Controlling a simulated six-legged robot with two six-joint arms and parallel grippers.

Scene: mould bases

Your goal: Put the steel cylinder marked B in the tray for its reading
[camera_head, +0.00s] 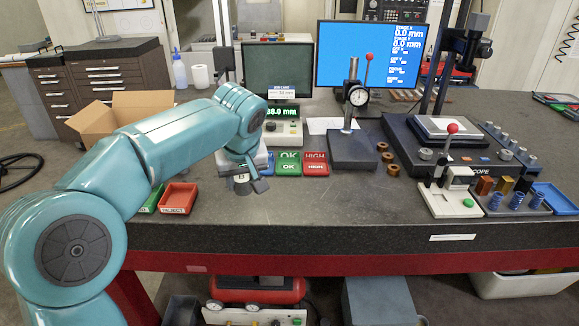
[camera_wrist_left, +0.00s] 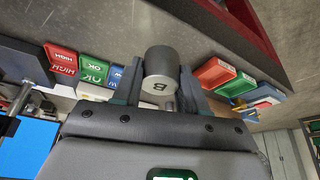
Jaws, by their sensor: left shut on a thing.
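My left gripper (camera_head: 246,184) is shut on the steel cylinder marked B (camera_wrist_left: 158,82), holding it over the bench. In the head view the cylinder (camera_head: 240,178) is partly hidden by the fingers. Right of it lie the green OK tray (camera_head: 288,168) and the red HIGH tray (camera_head: 315,169); a blue tray (camera_head: 269,168) is partly hidden by the gripper. In the left wrist view the red HIGH tray (camera_wrist_left: 62,60), green OK tray (camera_wrist_left: 95,70) and blue tray (camera_wrist_left: 117,76) show left of the cylinder. My right gripper is not in view.
A readout (camera_head: 283,112) behind the arm shows 38.0 mm, its start partly hidden. A red tray (camera_head: 178,198) and green tray (camera_head: 151,201) sit left of the gripper. A dial gauge stand (camera_head: 353,150) stands right of the labelled trays. The front bench strip is clear.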

